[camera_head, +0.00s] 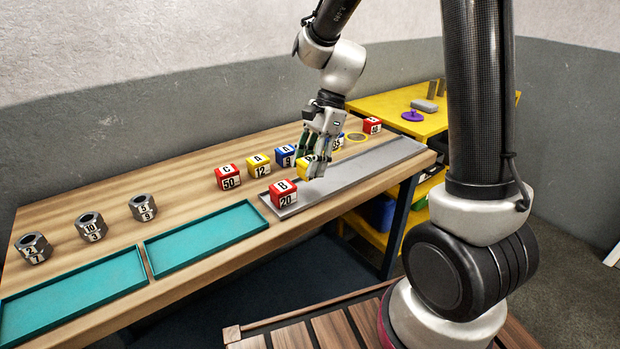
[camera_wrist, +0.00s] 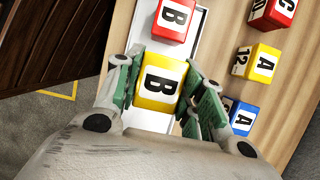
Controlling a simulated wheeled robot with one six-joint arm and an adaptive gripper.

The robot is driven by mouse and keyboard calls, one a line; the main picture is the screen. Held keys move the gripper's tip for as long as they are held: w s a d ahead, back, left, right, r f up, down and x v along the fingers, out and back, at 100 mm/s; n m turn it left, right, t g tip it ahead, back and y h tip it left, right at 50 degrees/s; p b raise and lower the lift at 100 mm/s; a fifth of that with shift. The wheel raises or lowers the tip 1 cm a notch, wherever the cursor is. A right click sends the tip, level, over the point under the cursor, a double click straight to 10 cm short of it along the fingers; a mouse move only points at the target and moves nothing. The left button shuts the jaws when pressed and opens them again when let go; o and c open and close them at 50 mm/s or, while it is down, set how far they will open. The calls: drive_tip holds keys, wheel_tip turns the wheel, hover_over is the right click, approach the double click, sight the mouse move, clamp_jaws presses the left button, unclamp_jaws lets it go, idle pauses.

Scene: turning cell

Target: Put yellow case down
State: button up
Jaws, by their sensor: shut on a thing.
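The yellow case (camera_wrist: 161,84), marked B on its top, is between the two fingers of my gripper (camera_wrist: 165,92) in the wrist view. My gripper is shut on it. In the head view the yellow case (camera_head: 303,167) shows partly behind the fingers of my gripper (camera_head: 313,168), over the grey metal strip (camera_head: 365,165). A red case (camera_head: 283,194) marked B 20 sits on the near left end of the strip, just beside the yellow case. I cannot tell whether the yellow case touches the strip.
Behind the strip stand a red C 50 case (camera_head: 228,177), a yellow A 12 case (camera_head: 258,165) and a blue A case (camera_head: 286,155). Another red case (camera_head: 372,125) is farther right. Two teal trays (camera_head: 205,235) and several hex nuts (camera_head: 143,207) are at left. The strip's right part is clear.

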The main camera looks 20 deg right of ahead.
drive_tip(key=shift+f, duration=2)
drive_tip(key=shift+f, duration=0.1)
drive_tip(key=o, duration=1.1)
drive_tip(key=v, duration=1.2)
drive_tip(key=s+d+r+n+t+h, duration=0.2)
drive_tip(key=s+d+n, duration=0.3)
drive_tip(key=s, duration=0.5)
drive_tip(key=s+d+r+n+t+h, duration=0.2)
drive_tip(key=s+d+r+n+t, duration=0.1)
drive_tip(key=s+n, duration=0.6)
drive_tip(key=shift+s+d+r+t, duration=0.4)
drive_tip(key=shift+s+d+r, duration=0.4)
drive_tip(key=shift+d, duration=0.4)
